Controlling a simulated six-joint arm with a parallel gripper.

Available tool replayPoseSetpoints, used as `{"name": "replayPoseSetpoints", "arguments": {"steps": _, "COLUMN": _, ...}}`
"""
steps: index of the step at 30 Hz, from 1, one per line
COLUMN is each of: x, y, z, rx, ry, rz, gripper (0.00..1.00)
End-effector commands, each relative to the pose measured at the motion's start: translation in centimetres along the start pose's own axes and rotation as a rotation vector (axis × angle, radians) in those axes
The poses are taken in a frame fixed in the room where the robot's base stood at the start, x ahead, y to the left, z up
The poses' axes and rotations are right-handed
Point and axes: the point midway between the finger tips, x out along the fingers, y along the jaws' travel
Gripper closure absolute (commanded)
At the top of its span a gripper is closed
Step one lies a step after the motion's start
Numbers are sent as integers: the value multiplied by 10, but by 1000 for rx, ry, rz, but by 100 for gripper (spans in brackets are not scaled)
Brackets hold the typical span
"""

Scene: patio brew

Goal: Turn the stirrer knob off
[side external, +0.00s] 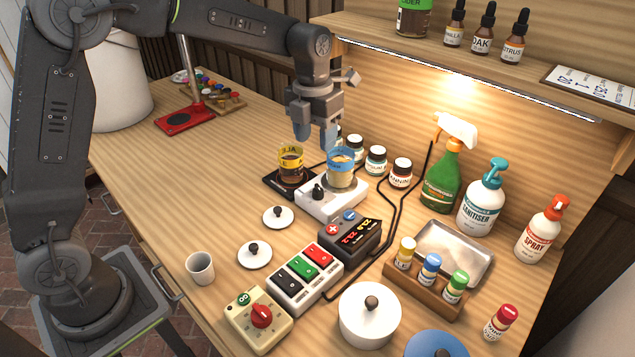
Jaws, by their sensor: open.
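The stirrer (341,206) is a low white box on the wooden bench, with a beaker (341,172) with a blue band standing on it. Its dark knob (318,192) is on the near left part of the box; its exact setting is too small to read. My gripper (316,137) points down above and behind the stirrer, near the beaker's top left. Its blue fingertips are apart with nothing seen between them. It is clear of the knob.
A yellow-banded jar (291,165) stands on a dark pad left of the stirrer. Small bottles (376,160) stand behind it. A red-knobbed box (258,320) is nearer. Dark cables run right.

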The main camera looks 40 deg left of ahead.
Motion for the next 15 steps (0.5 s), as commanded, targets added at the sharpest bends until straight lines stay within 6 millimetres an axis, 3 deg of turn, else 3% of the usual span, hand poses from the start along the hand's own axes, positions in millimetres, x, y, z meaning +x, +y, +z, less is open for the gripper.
{"name": "replayPoseSetpoints", "arguments": {"steps": 15, "x": 100, "y": 0, "z": -1, "rx": -5, "ry": 5, "rz": 2, "gripper": 48}}
